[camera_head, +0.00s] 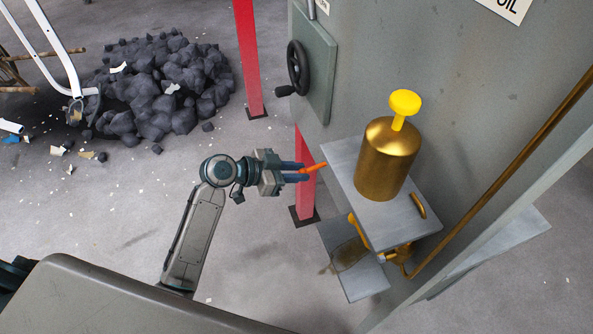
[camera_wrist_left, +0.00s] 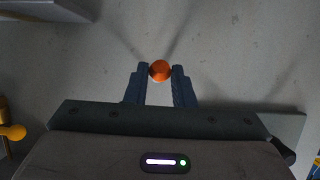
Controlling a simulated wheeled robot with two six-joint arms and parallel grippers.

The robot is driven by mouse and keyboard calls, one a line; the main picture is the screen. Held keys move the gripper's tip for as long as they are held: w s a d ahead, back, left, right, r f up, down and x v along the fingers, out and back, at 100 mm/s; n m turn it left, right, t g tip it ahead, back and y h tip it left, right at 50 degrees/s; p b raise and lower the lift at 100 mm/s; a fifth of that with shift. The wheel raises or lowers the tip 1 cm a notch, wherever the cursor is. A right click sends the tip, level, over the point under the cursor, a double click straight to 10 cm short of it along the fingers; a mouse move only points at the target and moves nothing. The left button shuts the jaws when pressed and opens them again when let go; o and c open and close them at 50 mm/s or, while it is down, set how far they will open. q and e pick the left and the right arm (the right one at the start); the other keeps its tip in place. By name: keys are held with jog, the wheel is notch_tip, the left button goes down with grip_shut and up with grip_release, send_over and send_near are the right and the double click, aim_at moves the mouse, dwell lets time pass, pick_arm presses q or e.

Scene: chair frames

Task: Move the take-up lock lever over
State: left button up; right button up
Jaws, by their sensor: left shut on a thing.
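My left gripper (camera_head: 304,172) reaches in from the left, beside the near left edge of the grey shelf. It is shut on a slim orange lever (camera_head: 317,167), which I take to be the take-up lock lever. In the left wrist view, the lever's round orange end (camera_wrist_left: 160,71) sits between the two dark fingertips (camera_wrist_left: 160,80). The lever's foot is hidden, so I cannot tell where it joins the machine. My right gripper is not in view.
A brass oil can (camera_head: 386,160) with a yellow knob stands on the grey shelf (camera_head: 347,160). A black handwheel (camera_head: 298,68) is on the grey cabinet (camera_head: 430,60) behind. Red posts (camera_head: 249,60) stand nearby. A heap of dark lumps (camera_head: 160,85) lies on the floor at the upper left.

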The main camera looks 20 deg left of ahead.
pick_arm(q)
jog(key=shift+r, duration=0.15)
jog(key=shift+r+p, duration=0.9)
jog(key=shift+r, duration=0.35)
jog(key=o, duration=0.9)
jog(key=shift+f, duration=0.1)
jog(key=shift+c, duration=0.2)
